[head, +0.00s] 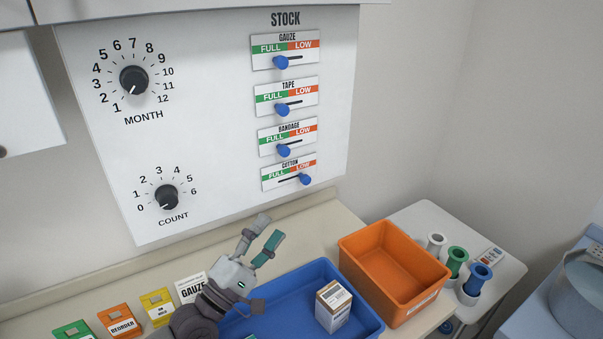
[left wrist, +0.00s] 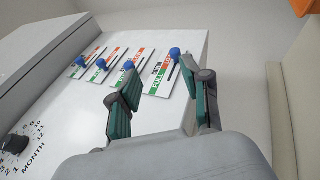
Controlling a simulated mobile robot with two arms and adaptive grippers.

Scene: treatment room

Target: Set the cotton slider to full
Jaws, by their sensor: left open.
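The cotton slider's blue knob (head: 305,179) is at the right, LOW end of its slot on the lowest plate (head: 271,186) of the STOCK panel. The knob also shows in the left wrist view (left wrist: 175,53), ahead of my fingers and between their tips. My left gripper (head: 260,233) is open and empty, below and left of the cotton plate, apart from it. Its teal fingers (left wrist: 160,84) also show in the left wrist view. My right gripper is in neither view.
The gauze (head: 281,62), tape (head: 282,109) and bandage (head: 283,150) knobs sit above, toward FULL. The MONTH dial (head: 133,80) and COUNT dial (head: 167,196) are left. Below stand a blue tray (head: 365,312) with a small box (head: 333,306) and an orange bin (head: 410,316).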

